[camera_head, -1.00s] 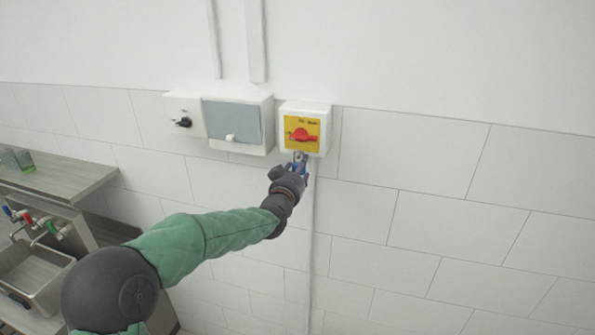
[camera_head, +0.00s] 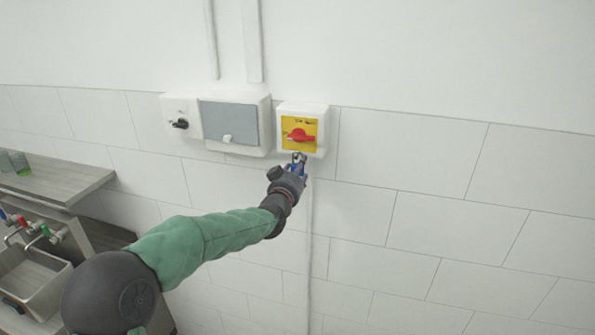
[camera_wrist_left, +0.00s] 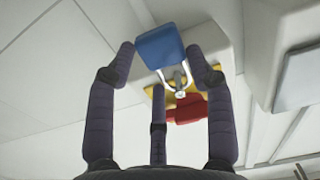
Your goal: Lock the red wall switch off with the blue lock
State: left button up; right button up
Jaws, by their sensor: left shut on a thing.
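The red switch handle (camera_head: 300,135) sits on a yellow plate (camera_head: 311,123) on a white wall box. It lies roughly level; its labels are too small to read. My left gripper (camera_head: 296,166) is just below the box. It is shut on the blue lock (camera_wrist_left: 160,47), which shows only as a small blue patch in the head view. In the left wrist view, the lock's metal shackle (camera_wrist_left: 163,78) points toward the red handle (camera_wrist_left: 187,107) and the yellow plate (camera_wrist_left: 155,93). I cannot tell whether the shackle touches or passes through the switch. My right gripper is not in view.
A grey-fronted box (camera_head: 229,124) and a smaller white box with a black knob (camera_head: 180,124) are left of the switch. A counter (camera_head: 70,180) and a sink (camera_head: 35,275) are at lower left. The tiled wall to the right is clear.

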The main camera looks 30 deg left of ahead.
pick_arm(q)
jog(key=o, duration=1.3)
jog(key=v, duration=1.2)
jog(key=d+f+g+h+b, duration=0.25)
jog(key=d+f+b, duration=0.2)
jog(key=f, duration=1.15)
jog(key=d+f+g+h+b, duration=0.1)
jog(key=d+f+g+b, duration=0.3)
jog(key=f, duration=1.1)
jog(key=d+f+g+h+b, duration=0.1)
jog(key=d+f+b, duration=0.35)
jog(key=f, duration=1.15)
jog(key=s+d+f+g+h+b, duration=0.1)
jog(key=s+d+f+g+b, duration=0.2)
jog(key=s+f, duration=0.5)
jog(key=s+d+f+g+h+b, duration=0.1)
jog(key=s+d+f+g+b, duration=0.2)
jog(key=f, duration=1.3)
jog(key=s+d+f+g+h+b, duration=0.1)
jog(key=s+d+f+g+b, duration=0.2)
jog(key=s+d+f+b, duration=0.4)
jog(key=shift+s+d+f+m+g+h+b, duration=0.15)
jog(key=shift+s+f+b, duration=0.25)
jog(key=shift+s+f, duration=1.15)
jog(key=shift+s+d+f+m+g+h+b, duration=0.1)
jog(key=shift+s+f+m+g+b, duration=0.25)
jog(key=shift+s+f, duration=1.2)
